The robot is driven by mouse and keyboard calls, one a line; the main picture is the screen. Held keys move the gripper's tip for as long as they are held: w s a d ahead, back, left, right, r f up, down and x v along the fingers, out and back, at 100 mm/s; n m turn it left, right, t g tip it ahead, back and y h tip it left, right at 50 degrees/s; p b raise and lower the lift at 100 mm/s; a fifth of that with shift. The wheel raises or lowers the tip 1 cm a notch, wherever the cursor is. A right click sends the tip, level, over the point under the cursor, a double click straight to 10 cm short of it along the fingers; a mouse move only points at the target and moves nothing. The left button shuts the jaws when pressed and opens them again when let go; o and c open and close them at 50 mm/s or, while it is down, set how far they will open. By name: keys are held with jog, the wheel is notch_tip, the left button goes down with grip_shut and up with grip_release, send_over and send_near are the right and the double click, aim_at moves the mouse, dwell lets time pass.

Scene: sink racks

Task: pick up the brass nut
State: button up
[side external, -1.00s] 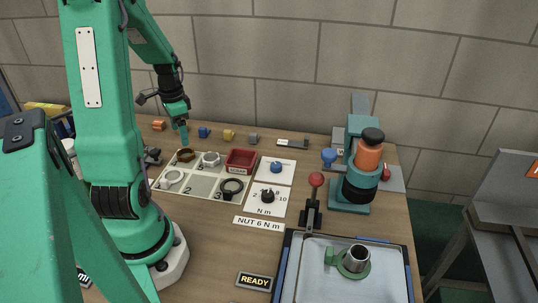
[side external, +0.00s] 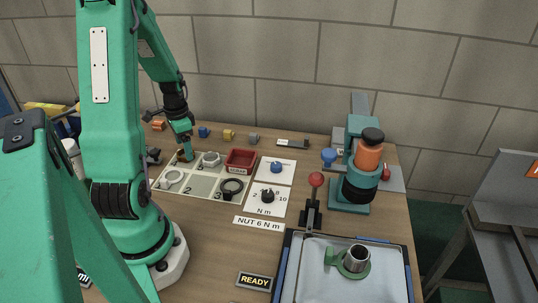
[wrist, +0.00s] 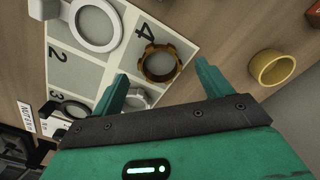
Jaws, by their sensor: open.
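The brass nut (wrist: 160,46), a notched brown-gold ring, lies flat on the square marked 4 of the pale mat (wrist: 110,67). In the side view it is mostly hidden behind my fingers. My gripper (wrist: 161,70) is open, and its two fingertips show on either side of the nut's near part in the wrist view. In the side view my gripper (side external: 188,157) points down over the nut's square. I cannot tell exactly how high the tips are or whether they touch the nut. Nothing is held.
A white ring (wrist: 76,20) and a silver ring (side external: 211,158) lie on neighbouring squares, with a black ring (side external: 231,187) further off. A yellow ring (wrist: 272,82) and other small parts line the back of the table.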

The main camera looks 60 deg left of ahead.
jog(key=shift+f, duration=1.1)
jog(key=c, duration=1.1)
